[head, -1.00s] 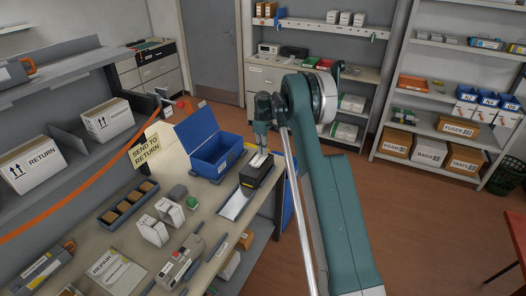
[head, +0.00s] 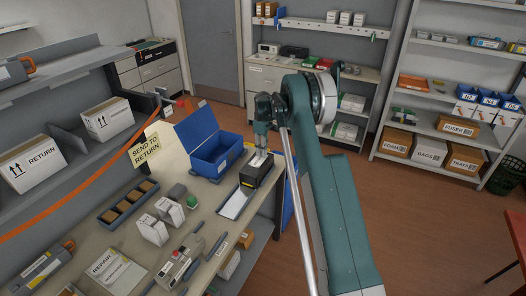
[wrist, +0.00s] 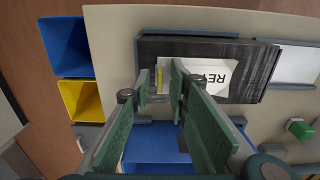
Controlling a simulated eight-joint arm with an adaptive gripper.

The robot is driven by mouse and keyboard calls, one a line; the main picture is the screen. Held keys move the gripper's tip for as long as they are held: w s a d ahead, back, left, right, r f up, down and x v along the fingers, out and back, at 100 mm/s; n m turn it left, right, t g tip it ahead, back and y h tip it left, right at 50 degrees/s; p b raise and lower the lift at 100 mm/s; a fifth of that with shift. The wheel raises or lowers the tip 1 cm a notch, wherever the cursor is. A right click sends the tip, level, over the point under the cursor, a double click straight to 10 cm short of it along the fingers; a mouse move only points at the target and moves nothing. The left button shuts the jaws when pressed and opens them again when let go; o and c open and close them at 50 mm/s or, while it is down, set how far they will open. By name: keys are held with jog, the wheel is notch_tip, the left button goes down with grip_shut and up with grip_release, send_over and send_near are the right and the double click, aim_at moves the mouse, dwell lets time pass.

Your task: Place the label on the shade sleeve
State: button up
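The shade sleeve, a long black box (wrist: 262,84), lies beneath my gripper in the wrist view. It also shows as a dark box (head: 252,176) at the bench's right edge in the head view. The white label (wrist: 216,78), with upside-down dark letters, lies over the sleeve's upper face; whether it is flat against it I cannot tell. In the head view my gripper (head: 260,150) is directly above the sleeve.
A blue open box (head: 215,157) stands just behind and left of the sleeve. A pale plate (head: 234,205) lies in front of it. A dark compartment tray (head: 128,203), white boxes (head: 152,229) and a green-topped item (head: 192,202) occupy the bench. Blue and yellow bins (wrist: 82,100) show in the wrist view.

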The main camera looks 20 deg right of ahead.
jog(key=shift+r, duration=0.1)
notch_tip(320, 180, up, 12)
dwell(0.6)
jog(key=shift+r, duration=0.1)
dwell(0.5)
jog(key=s+a+r+m+t, duration=0.1)
jog(key=s+a+r, duration=0.2)
jog(key=s+r, duration=0.5)
jog(key=s+a+r+m+t, duration=0.1)
jog(key=s+a+r, duration=0.2)
jog(key=s+r, duration=0.5)
jog(key=s+a+r+m+t, duration=0.1)
jog(key=s+a+r, duration=0.1)
jog(key=s+r, duration=0.4)
jog(key=s+a+r+m+t, duration=0.1)
jog(key=s+a+r+m, duration=0.15)
jog(key=s, duration=0.55)
jog(key=s+a+r+m+t, duration=0.1)
jog(key=s+a, duration=0.2)
jog(key=s, duration=1.5)
jog(key=s+a+f+m+t, duration=0.1)
jog(key=s+f, duration=0.3)
jog(key=s, duration=0.4)
jog(key=s+a+f+m+t, duration=0.1)
jog(key=s+f, duration=0.3)
jog(key=s, duration=0.5)
jog(key=shift+a+f, duration=0.15)
jog(key=shift+a, duration=0.2)
